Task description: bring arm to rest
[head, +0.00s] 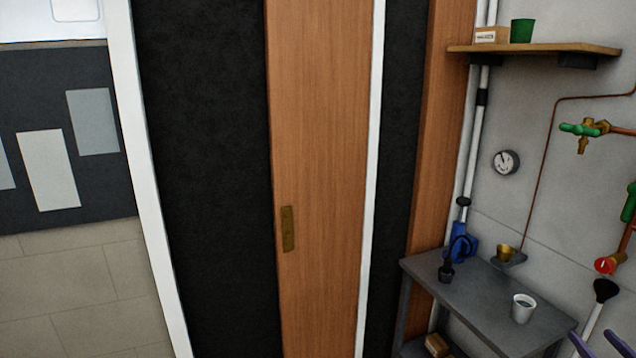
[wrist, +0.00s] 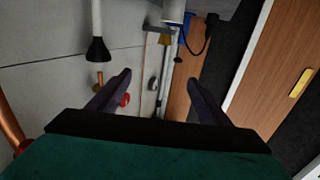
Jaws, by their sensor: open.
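My gripper (wrist: 157,90) is open in the wrist view, its two dark fingers spread apart with nothing between them. In the head view only the purplish tips of my gripper (head: 599,344) show at the bottom right corner, in front of and to the right of the grey bench. The rest of my arm is out of the head view.
A grey bench (head: 465,290) holds a white mug (head: 522,308) and a blue item (head: 461,243). A black-ended tool (head: 605,291) stands close to the fingertips. Pipes with a red valve (head: 606,265) line the right wall. A wooden door (head: 318,150) is at centre.

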